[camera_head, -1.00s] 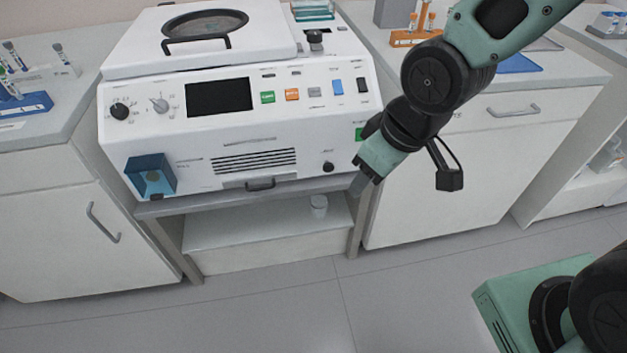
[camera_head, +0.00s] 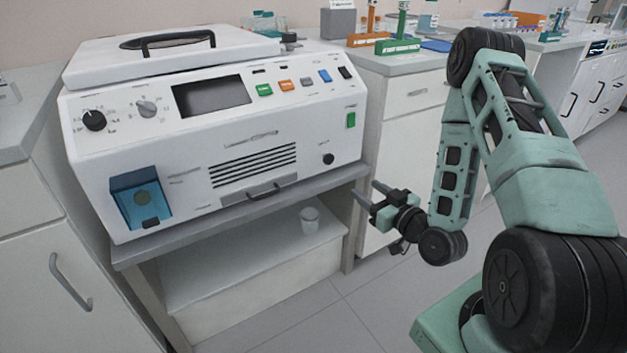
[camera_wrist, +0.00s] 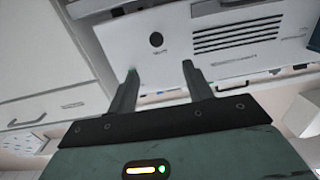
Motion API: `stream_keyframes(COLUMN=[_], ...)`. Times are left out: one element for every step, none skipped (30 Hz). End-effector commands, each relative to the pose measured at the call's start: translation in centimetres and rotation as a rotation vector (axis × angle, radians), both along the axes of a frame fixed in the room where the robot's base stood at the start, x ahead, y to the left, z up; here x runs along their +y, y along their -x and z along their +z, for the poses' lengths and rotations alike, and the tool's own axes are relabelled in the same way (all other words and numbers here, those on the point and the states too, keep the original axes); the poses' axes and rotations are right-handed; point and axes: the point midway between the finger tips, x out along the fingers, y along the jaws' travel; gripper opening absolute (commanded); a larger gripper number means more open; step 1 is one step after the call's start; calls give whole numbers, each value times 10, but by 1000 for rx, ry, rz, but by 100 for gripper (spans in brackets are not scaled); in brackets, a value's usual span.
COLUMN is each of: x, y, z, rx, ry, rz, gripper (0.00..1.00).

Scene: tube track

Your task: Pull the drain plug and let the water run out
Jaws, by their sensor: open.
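The white centrifuge-like machine (camera_head: 200,145) stands on a grey bench. A small round black knob (camera_head: 328,158), which may be the drain plug, sits low on the right of its front panel. The knob also shows in the wrist view (camera_wrist: 156,39), ahead of and between the fingers. My gripper (camera_head: 368,192) is open and empty, right of and below the knob in the head view, with its fingers pointing toward the machine. In the wrist view its fingertips (camera_wrist: 159,68) are apart and clear of the knob. No water is visible.
A small white cup (camera_head: 310,219) stands on the shelf (camera_head: 225,270) under the machine. A blue-walled recess (camera_head: 140,198) is at the panel's lower left. White cabinets (camera_head: 400,130) flank the machine. The floor in front is clear.

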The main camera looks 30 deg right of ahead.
Motion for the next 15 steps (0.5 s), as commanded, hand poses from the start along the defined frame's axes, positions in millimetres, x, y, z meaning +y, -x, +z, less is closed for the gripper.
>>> stream_keyframes(x=[-5,-7,-9,-9,-9,-9,-9,-8,-8,-8,-8,-7,-8,-7,-7], y=[4,5,6,6,6,5,5,4,2,1,0,-2,-3,-4,-6], z=[-5,-4,-4,-4,-4,-5,-6,-6,-8,-9,-11,-11,-12,-13,-13], rx=[-16,-25,-31,-34,-35,-34,-32,-29,-24,-21,-18,-15,-13,-12,-11], ry=[-6,-9,-11,-11,-11,-10,-9,-9,-8,-7,-6,-6,-5,-5,-5], rz=[-19,-26,-31,-33,-33,-31,-30,-28,-27,-25,-24,-23,-22,-23,-22], gripper=[51,51,51,51,51,51,51,51,51,51,51,51,51,51,51])
